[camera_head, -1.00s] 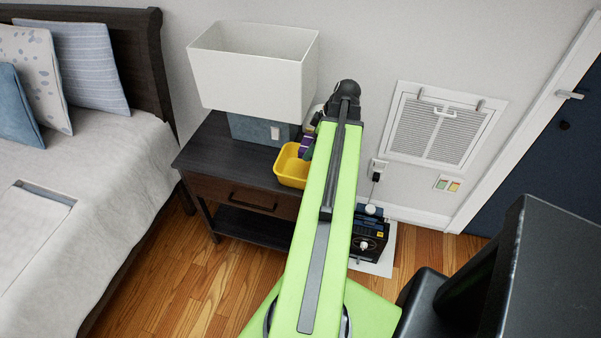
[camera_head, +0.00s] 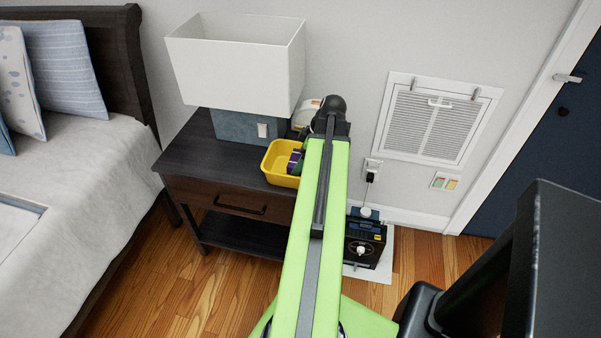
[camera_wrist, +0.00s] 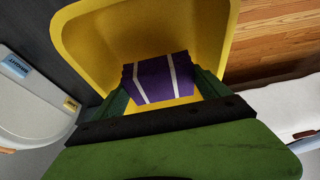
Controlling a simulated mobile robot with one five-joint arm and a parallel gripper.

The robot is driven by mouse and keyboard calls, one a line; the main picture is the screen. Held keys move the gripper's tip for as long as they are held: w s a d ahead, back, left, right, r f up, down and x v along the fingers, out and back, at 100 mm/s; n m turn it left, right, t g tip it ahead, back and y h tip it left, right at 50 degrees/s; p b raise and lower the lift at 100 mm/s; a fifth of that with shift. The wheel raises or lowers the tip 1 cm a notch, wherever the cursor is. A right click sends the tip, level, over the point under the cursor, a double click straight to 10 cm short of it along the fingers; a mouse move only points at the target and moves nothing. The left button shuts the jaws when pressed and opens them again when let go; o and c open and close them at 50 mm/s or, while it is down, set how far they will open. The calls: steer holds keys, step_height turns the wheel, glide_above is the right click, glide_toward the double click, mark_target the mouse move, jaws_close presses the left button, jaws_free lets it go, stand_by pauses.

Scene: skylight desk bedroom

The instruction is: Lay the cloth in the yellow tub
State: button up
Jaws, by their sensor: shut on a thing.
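The yellow tub (camera_head: 280,163) stands on the nightstand at its front right, partly behind my arm. In the wrist view the tub (camera_wrist: 85,40) opens below my gripper. The cloth (camera_wrist: 158,82) is purple with white stripes. My gripper (camera_wrist: 160,92) is shut on the cloth and holds it over the tub's opening. The cloth (camera_head: 295,161) also shows in the head view, at the tub's right side beside my arm. I cannot tell whether the cloth touches the tub's floor.
A lamp with a white shade (camera_head: 238,62) and blue-grey base stands on the dark nightstand (camera_head: 190,160) behind the tub. A white rounded object (camera_wrist: 30,95) with labels is close by the tub. A black device (camera_head: 364,245) stands on the floor at right.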

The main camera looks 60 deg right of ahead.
step_height(320, 180, down, 4)
steer(key=b, duration=0.3)
steer(key=shift+b, duration=0.4)
steer(key=shift+r, duration=0.25)
steer(key=shift+f, duration=0.2)
steer(key=o, duration=1.2)
steer(key=shift+c, duration=0.2)
steer(key=shift+r, duration=0.1)
